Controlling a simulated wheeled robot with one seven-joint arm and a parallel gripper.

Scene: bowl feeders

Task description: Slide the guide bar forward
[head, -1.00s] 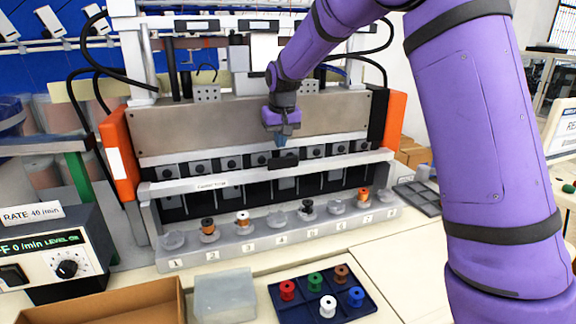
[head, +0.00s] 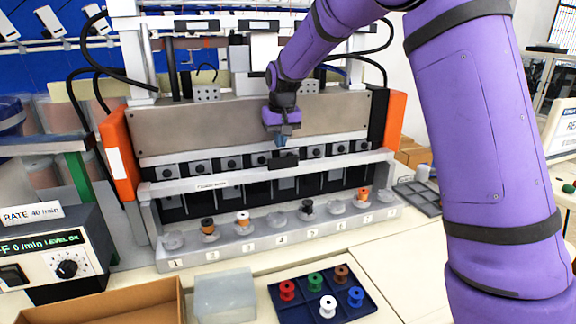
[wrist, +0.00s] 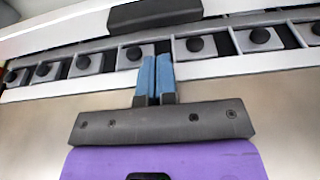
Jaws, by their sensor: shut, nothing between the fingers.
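The guide bar (head: 225,184) is a long white bar with a small label. It runs across the front of the machine above the row of numbered spool seats. A black handle block (head: 285,160) stands at its middle; it also shows at the top of the wrist view (wrist: 155,13). My gripper (head: 281,148) points down just behind the handle.
A grey seat ledge (head: 225,250) with several spools lies in front below the bar. Orange end plates (head: 119,152) flank the machine. A dark blue spool tray (head: 300,316), a translucent box (head: 224,295) and a cardboard box (head: 105,305) stand in front.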

